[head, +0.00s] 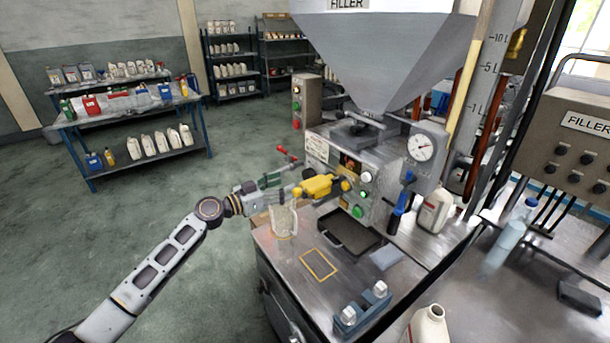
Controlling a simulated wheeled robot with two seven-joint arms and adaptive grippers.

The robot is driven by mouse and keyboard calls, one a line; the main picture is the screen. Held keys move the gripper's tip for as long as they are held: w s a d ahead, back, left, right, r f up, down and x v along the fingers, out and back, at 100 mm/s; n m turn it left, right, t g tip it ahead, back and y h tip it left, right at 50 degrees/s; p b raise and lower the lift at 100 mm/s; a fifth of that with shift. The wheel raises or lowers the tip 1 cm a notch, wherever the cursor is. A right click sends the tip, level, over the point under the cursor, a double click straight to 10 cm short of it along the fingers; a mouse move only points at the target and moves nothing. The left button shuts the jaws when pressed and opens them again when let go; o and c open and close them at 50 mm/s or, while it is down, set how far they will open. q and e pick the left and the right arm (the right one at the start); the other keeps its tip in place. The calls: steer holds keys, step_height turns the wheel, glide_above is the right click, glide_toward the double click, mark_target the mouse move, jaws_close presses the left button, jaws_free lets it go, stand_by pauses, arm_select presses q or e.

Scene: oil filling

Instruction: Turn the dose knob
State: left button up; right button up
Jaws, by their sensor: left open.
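The filler machine (335,155) stands in the middle of the head view, with a grey hopper (385,50) on top. Its front panel carries several small knobs and lit buttons, including a white one (366,177) and a green one (358,212). I cannot tell which is the dose knob. A yellow fitting (317,186) sticks out from the panel. My left gripper (284,187) is open, just left of this fitting and above a pale jug (284,220). Whether its fingertips touch anything is unclear. My right gripper is not in view.
A red-handled lever (287,153) rises close behind my left gripper. A blue-handled tool (399,215) and a white bottle (435,211) stand right of the panel. A blue clamp block (362,308) sits at the machine table's front. The floor on the left is clear.

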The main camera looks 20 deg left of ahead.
mark_target(306, 176)
arm_select(q)
steer(key=shift+p+x, duration=1.2)
steer(key=shift+x, duration=3.4)
steer(key=c, duration=1)
